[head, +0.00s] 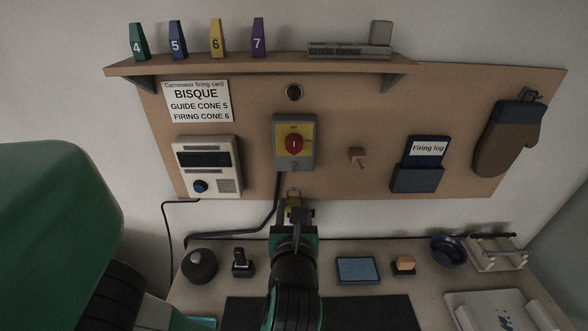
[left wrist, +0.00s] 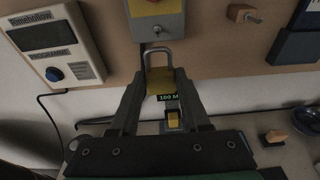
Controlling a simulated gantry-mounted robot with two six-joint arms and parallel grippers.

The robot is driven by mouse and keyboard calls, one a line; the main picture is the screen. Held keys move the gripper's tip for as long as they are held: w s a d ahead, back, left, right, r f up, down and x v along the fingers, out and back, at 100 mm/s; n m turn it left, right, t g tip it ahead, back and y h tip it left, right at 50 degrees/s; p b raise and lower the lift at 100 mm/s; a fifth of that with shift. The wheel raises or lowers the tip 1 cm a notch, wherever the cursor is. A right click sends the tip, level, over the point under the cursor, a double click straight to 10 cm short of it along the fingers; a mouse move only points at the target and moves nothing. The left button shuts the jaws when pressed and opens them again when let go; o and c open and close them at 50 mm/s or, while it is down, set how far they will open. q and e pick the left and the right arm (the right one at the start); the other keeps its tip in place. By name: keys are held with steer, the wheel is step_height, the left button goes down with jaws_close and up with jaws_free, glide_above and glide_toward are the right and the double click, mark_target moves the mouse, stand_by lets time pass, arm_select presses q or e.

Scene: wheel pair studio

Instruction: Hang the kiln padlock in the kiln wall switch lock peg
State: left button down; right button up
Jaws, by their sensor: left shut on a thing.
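The kiln padlock (head: 294,201) has a yellow body and a grey shackle. In the left wrist view the padlock (left wrist: 160,84) stands between my fingertips, shackle up. My left gripper (head: 294,213) is shut on its body and holds it in front of the wall, just below the switch. The kiln wall switch (head: 308,155) is a grey box with a yellow plate and a red knob. Its lower part also shows in the left wrist view (left wrist: 168,26), just above the shackle. My right gripper is not in view.
A controller box (head: 208,167) is left of the switch, and a wooden block with a peg (head: 357,155) is right. A cable (head: 277,205) runs down beside the padlock. A shelf (head: 270,63) juts out above. The desk below holds several small items.

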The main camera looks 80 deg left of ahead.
arm_select(q)
steer(key=shift+a, duration=0.1)
steer(key=x, duration=0.3)
steer(key=r+x, duration=0.1)
steer(key=x, duration=0.1)
steer(key=shift+a, duration=0.25)
stand_by(0.9)
steer(key=shift+a, duration=0.1)
steer(key=x, duration=0.2)
steer(key=shift+a+r, duration=0.2)
steer(key=shift+a, duration=0.2)
stand_by(0.5)
